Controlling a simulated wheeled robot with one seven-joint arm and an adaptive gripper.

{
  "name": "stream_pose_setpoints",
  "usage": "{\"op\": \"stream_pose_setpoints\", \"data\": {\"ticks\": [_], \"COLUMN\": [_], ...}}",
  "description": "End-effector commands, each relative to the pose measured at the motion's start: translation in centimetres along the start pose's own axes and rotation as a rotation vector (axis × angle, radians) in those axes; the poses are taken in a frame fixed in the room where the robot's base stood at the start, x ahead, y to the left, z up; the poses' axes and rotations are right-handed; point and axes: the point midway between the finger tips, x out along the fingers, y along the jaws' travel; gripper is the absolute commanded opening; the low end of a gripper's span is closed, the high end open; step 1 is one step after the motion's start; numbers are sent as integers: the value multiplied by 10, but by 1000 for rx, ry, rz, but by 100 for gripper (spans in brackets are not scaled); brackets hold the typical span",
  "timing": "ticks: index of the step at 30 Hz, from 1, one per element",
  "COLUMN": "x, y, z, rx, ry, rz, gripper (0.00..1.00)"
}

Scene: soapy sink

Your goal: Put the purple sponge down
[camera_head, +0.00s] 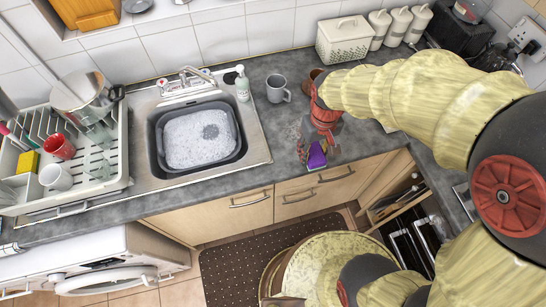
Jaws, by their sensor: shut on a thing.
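The purple sponge (317,155) is held between the fingers of my gripper (316,151), near the front edge of the grey worktop (277,155), right of the sink. My gripper is shut on it and comes down from the upper right. Part of the sponge is hidden by the fingers. I cannot tell whether the sponge touches the worktop or hangs just above it.
A sink holds a dark basin (242,150) of soapy water. A grey mug (278,89) and a soap bottle (242,84) stand behind. A dish rack (118,180) with cups and a yellow sponge (28,162) is at left. Worktop between sink and gripper is clear.

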Motion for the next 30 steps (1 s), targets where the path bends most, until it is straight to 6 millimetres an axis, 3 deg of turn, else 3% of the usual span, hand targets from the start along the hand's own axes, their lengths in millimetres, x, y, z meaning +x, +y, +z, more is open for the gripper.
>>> {"op": "stream_pose_setpoints", "data": {"ticks": [5,18,24,30], "x": [9,51,85,100], "y": [-3,-28,-36,-39], "z": [10,-75,-102,-114], "rx": [2,1,3,3], "ry": [0,-3,-1,-1], "rz": [0,0,0,0], "gripper": [9,9,9,9]}}
